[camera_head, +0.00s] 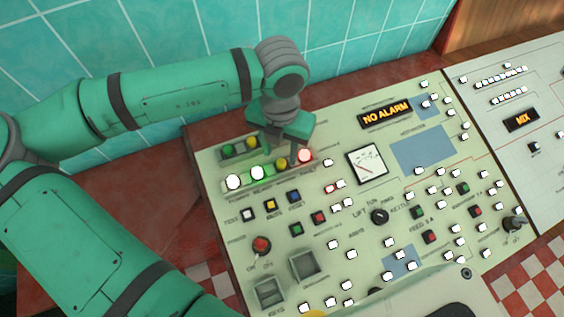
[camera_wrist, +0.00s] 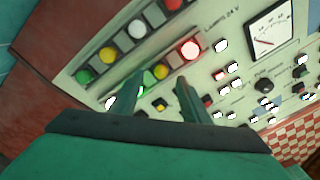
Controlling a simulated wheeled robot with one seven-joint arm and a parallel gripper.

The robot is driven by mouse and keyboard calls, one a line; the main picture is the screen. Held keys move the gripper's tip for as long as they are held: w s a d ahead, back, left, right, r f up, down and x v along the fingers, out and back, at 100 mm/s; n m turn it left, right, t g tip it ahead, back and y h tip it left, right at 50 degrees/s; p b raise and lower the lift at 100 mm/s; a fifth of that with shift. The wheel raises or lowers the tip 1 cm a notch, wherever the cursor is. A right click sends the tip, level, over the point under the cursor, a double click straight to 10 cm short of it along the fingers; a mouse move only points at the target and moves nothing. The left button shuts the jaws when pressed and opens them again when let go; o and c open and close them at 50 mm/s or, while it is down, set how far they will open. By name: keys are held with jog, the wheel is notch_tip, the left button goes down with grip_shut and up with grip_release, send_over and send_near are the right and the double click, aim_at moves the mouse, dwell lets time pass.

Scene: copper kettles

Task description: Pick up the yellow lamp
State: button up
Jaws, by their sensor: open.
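Two yellow lamps show. One yellow lamp (camera_head: 252,142) sits in the upper tray between a green lamp and my gripper; it also shows in the wrist view (camera_wrist: 106,55). The other yellow lamp (camera_head: 282,163) is in the lower row, left of the lit red lamp (camera_head: 304,155). My gripper (camera_head: 282,146) is open above the panel, hiding the tray's right part in the head view. In the wrist view the lower-row yellow lamp (camera_wrist: 160,72) appears between the open fingertips (camera_wrist: 158,79). I cannot tell how far the fingers are above it.
The lower row also has a lit white lamp (camera_head: 233,182) and a lit green lamp (camera_head: 258,173). The tray holds a green lamp (camera_wrist: 84,77), a white lamp (camera_wrist: 137,29) and a red lamp (camera_wrist: 172,4). Buttons, a dial meter (camera_head: 367,164) and switches crowd the panel.

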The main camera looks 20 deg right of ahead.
aim_at(281, 162)
notch_tip(281, 162, down, 4)
jog(key=shift+s+f, duration=0.1)
grip_shut()
dwell(0.5)
